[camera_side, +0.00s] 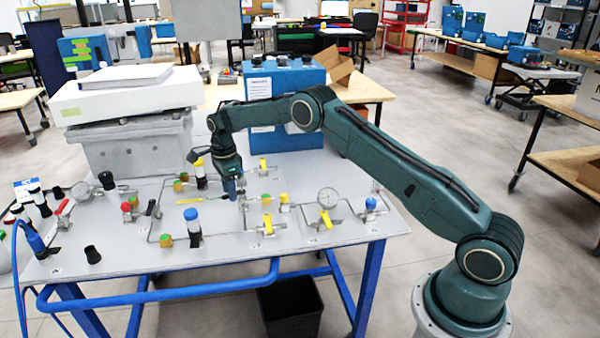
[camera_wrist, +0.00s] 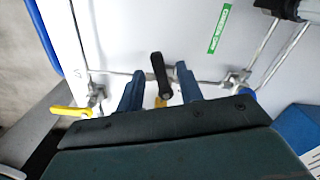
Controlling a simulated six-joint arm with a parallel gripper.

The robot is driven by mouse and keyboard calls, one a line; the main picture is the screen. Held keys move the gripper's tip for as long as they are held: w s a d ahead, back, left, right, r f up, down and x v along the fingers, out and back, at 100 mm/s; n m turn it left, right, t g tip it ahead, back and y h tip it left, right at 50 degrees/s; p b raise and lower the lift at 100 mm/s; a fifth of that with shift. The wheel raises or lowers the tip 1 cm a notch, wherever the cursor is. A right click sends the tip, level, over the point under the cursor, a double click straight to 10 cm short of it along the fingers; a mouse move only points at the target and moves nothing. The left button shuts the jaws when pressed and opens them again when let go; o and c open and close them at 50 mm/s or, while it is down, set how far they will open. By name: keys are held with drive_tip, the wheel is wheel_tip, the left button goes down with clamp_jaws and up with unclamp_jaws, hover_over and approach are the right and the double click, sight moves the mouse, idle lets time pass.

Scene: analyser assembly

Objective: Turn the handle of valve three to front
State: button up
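My gripper (camera_side: 231,192) points down over the middle of the pipe panel (camera_side: 130,255) in the side view. In the wrist view its two blue fingers (camera_wrist: 158,88) are apart. A black bar-shaped handle (camera_wrist: 159,70) shows in the gap between them, with a yellow part (camera_wrist: 161,101) below it; I cannot tell whether the fingers touch it. Yellow valve handles stand on the panel at the front centre (camera_side: 267,224), front right (camera_side: 326,219) and back (camera_side: 263,164). Another yellow handle (camera_wrist: 70,111) shows left in the wrist view. No number marks valve three legibly.
A blue-capped cylinder (camera_side: 192,222) stands left of my gripper. A blue box (camera_side: 285,100) and a white-topped instrument (camera_side: 125,95) stand behind the pipes. A green label (camera_wrist: 220,29) lies on the panel.

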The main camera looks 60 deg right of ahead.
clamp_jaws()
drive_tip(key=shift+s+n, duration=0.1)
drive_tip(key=shift+n, duration=0.3)
drive_tip(key=shift+s+a+n, duration=0.15)
drive_tip(key=shift+s+n, duration=0.25)
drive_tip(key=shift+n, duration=0.8)
drive_tip(key=n, duration=0.1)
drive_tip(key=s+n, duration=0.1)
drive_tip(key=n, duration=0.1)
drive_tip(key=shift+n, duration=0.3)
drive_tip(key=n, duration=0.1)
drive_tip(key=s+n, duration=0.1)
drive_tip(key=n, duration=0.1)
drive_tip(key=shift+s+d+n, duration=0.1)
drive_tip(key=shift+d+n, duration=0.1)
drive_tip(key=shift+n, duration=0.1)
drive_tip(key=shift+s+d+n, duration=0.2)
drive_tip(key=shift+s+n, duration=0.05)
drive_tip(key=shift+n, duration=0.65)
drive_tip(key=shift+s+d+n, duration=0.15)
drive_tip(key=shift+s+n, duration=0.05)
drive_tip(key=shift+n, duration=0.7)
